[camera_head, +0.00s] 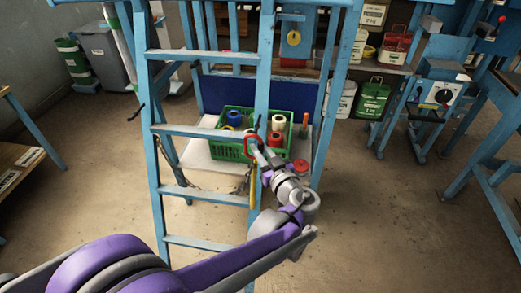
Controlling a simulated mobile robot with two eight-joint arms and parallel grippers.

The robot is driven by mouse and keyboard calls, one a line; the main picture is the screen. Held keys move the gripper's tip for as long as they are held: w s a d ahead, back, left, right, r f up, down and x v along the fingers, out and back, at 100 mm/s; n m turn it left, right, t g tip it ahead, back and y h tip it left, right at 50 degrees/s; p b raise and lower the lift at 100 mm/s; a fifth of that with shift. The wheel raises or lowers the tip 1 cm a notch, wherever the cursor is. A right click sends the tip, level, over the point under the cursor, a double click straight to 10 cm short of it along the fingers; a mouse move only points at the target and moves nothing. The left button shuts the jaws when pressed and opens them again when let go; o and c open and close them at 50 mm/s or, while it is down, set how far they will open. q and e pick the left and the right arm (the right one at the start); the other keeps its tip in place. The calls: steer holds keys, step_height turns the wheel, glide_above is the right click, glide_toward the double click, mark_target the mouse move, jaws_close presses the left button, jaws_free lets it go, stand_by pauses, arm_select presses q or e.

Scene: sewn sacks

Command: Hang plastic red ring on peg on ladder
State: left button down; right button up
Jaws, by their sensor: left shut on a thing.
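The blue ladder (154,150) stands upright in front of me, with several rungs between its two rails. A small red ring (246,147) shows at the ladder's right rail, in front of the green crate. My left gripper (256,150) reaches in from the lower right side of that rail and is shut on the red ring. Small dark pegs stick out from the rails, one on the left rail (137,112) and one by the right rail (258,122), just above the ring. Whether the ring touches that peg is too small to tell. My right gripper is out of view.
A green crate (218,150) with spools sits on a pale low shelf (205,160) behind the ladder. A chain and a yellow strip (253,186) hang near the right rail. A blue machine stand (440,95) is at right. The floor right of the ladder is clear.

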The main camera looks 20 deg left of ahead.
arm_select(q)
steer(key=shift+w, duration=0.25)
stand_by(0.4)
steer(key=shift+w+a, duration=0.15)
steer(key=shift+w, duration=0.3)
steer(key=shift+w, duration=0.2)
stand_by(0.4)
steer(key=shift+w+a, duration=0.2)
steer(key=shift+w, duration=0.5)
steer(key=shift+w+a, duration=0.1)
steer(key=shift+w, duration=0.15)
steer(key=shift+w+a+f, duration=0.1)
steer(key=shift+w+a, duration=0.05)
steer(key=shift+w, duration=0.35)
stand_by(0.4)
steer(key=shift+f, duration=0.15)
steer(key=shift+w+f, duration=0.15)
steer(key=shift+f, duration=0.1)
